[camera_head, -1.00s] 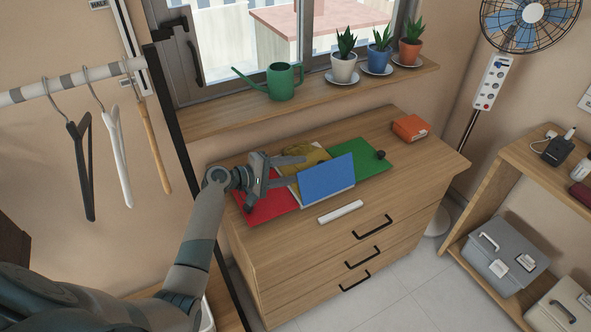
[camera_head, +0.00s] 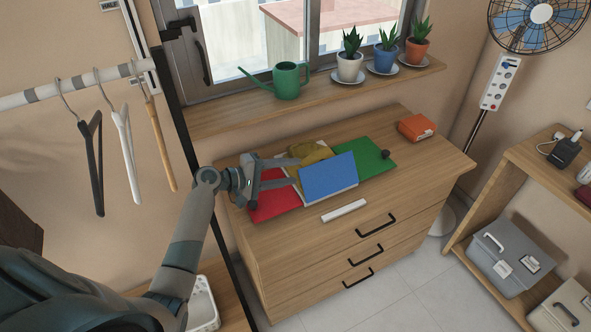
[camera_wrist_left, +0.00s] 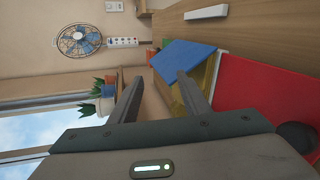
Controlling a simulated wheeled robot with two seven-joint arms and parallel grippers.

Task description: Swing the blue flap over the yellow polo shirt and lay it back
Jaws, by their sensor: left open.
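The blue flap (camera_head: 328,177) is at the front of the folding board on the dresser and looks tilted up; it also shows in the wrist view (camera_wrist_left: 188,57). The yellow polo shirt (camera_head: 311,153) lies behind it, partly hidden by the flap and my fingers; a strip shows in the wrist view (camera_wrist_left: 208,75). The red flap (camera_head: 272,204) is at the left and the green flap (camera_head: 366,153) at the right. My left gripper (camera_head: 298,171) is open and empty, left of the blue flap, its fingers over the board's left part. My right gripper is out of view.
A white bar (camera_head: 343,211) lies in front of the board, and an orange box (camera_head: 416,127) stands at the dresser's back right. The windowsill behind holds a green watering can (camera_head: 287,82) and several pots. The dresser top (camera_head: 430,165) is clear at the right.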

